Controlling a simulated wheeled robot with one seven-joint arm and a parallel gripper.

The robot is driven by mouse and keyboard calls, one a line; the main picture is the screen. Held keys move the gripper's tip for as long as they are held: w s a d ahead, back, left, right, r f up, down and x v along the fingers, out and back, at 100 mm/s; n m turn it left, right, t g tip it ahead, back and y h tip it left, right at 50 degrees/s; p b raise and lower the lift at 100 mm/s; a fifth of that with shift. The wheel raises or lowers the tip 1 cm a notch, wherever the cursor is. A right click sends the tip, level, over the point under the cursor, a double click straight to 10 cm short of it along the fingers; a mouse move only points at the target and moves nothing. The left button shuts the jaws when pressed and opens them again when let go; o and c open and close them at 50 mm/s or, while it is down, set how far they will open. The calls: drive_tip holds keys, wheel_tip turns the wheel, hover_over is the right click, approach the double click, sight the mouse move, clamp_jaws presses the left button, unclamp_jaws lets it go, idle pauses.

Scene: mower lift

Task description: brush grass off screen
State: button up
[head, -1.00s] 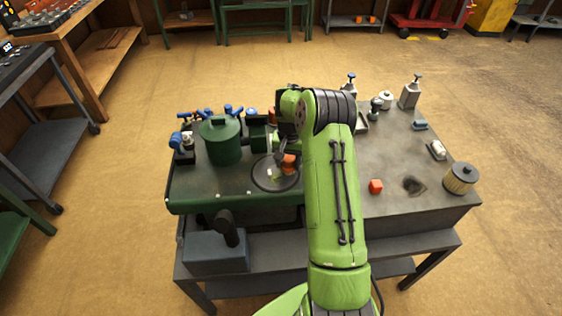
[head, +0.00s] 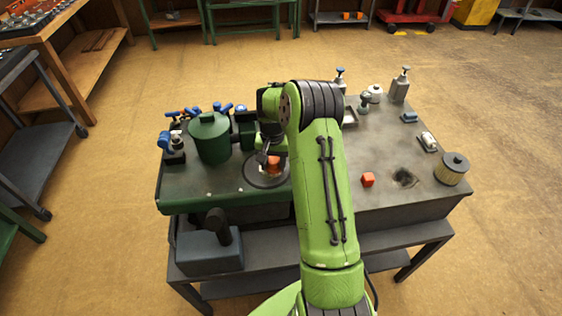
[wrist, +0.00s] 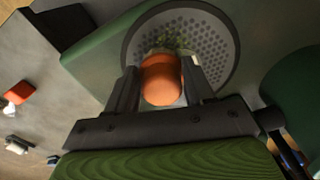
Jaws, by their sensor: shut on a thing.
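The screen (wrist: 212,52) is a round dark disc with a perforated face, set in the green deck of the mower (head: 225,197). In the head view the screen (head: 252,180) lies just right of the green canister. Green grass bits show on the holes beside the brush in the wrist view. My gripper (wrist: 162,88) is shut on an orange-handled brush (wrist: 161,80). The brush is over the near edge of the screen, its bristle end toward the perforated face and mostly hidden by the handle. Whether the bristles touch cannot be told.
A green canister (head: 209,138) stands left of the screen, with blue-handled tools behind it. An orange block (head: 368,179) and a tan lidded can (head: 453,169) stand on the grey bench top (head: 385,150) at right. Spray bottles stand at the back right.

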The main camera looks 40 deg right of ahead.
drive_tip(key=shift+w+a+r+p, duration=0.1)
drive_tip(key=shift+w+a, duration=0.45)
drive_tip(key=shift+a, duration=0.6)
drive_tip(key=shift+w+a+f+p, duration=0.1)
drive_tip(key=shift+w+a, duration=0.5)
drive_tip(key=shift+a, duration=0.6)
drive_tip(key=shift+w+a+r+p, duration=0.1)
drive_tip(key=shift+w+a, duration=0.45)
drive_tip(key=shift+a, duration=0.6)
wheel_tip(320, 180, up, 6)
drive_tip(key=p, duration=0.4)
wheel_tip(320, 180, up, 3)
drive_tip(key=shift+r+p, duration=0.1)
drive_tip(key=shift+p, duration=1.1)
